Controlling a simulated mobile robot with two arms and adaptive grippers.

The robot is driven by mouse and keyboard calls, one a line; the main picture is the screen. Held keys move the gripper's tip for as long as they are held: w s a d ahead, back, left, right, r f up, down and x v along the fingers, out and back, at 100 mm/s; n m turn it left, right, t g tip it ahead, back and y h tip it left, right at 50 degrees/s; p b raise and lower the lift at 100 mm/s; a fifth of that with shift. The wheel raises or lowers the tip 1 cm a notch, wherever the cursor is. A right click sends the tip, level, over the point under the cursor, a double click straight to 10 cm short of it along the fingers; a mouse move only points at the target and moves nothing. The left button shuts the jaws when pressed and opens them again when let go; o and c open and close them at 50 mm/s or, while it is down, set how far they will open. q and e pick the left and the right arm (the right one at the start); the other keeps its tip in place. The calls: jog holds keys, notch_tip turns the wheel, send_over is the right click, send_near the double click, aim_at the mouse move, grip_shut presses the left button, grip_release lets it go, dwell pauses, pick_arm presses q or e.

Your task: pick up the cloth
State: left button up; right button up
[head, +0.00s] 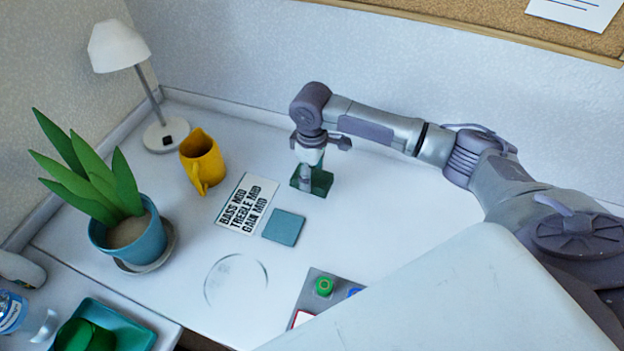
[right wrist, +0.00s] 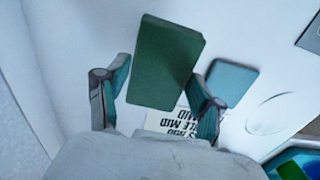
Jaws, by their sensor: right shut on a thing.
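A dark green, flat rectangular slab (head: 321,183) is between the fingers of my right gripper (head: 306,178), over the white desk. In the right wrist view the slab (right wrist: 165,62) fills the gap between the two fingers, and the gripper (right wrist: 160,100) is shut on it. A thin teal square (head: 283,227) lies flat on the desk just in front of it; it also shows in the right wrist view (right wrist: 232,82). I cannot tell for sure which of the two is the cloth. I cannot tell whether the slab touches the desk. My left gripper is not in view.
A printed card (head: 247,203) lies left of the teal square. A yellow jug (head: 203,160), a white lamp (head: 165,134) and a potted plant (head: 130,240) stand to the left. A grey button panel (head: 313,290) is at the front. The desk right of the slab is clear.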

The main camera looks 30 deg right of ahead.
jog(key=s+d+r, duration=0.5)
jog(key=s+r, duration=0.2)
jog(key=s, duration=0.3)
jog(key=shift+s+d+r, duration=0.2)
jog(key=shift+r, duration=0.05)
